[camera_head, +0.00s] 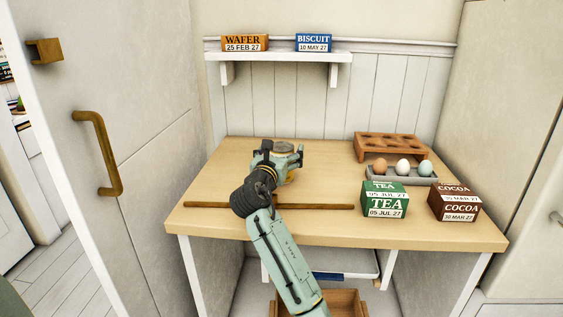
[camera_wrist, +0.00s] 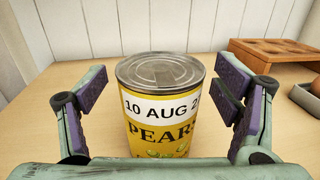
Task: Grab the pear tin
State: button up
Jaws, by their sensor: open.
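The pear tin (camera_wrist: 160,118) is a yellow can with a grey metal lid, a white date band reading "10 AUG" and the word "PEARS". It stands upright on the wooden counter. In the wrist view it sits between the open fingers of my gripper (camera_wrist: 165,100), with a gap visible on each side. In the head view my gripper (camera_head: 277,158) is over the counter's left middle.
A tea box (camera_head: 385,200), a cocoa box (camera_head: 455,203), an egg tray (camera_head: 400,174) and a wooden holed rack (camera_head: 391,145) stand on the right of the counter (camera_head: 330,220). A wooden rod (camera_head: 320,206) lies near the front. A wafer box (camera_head: 245,43) and biscuit box (camera_head: 314,43) sit on the shelf.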

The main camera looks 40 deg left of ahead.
jog(key=shift+w+a, duration=0.1)
jog(key=shift+w, duration=0.25)
jog(key=shift+c, duration=0.3)
jog(key=c, duration=1.7)
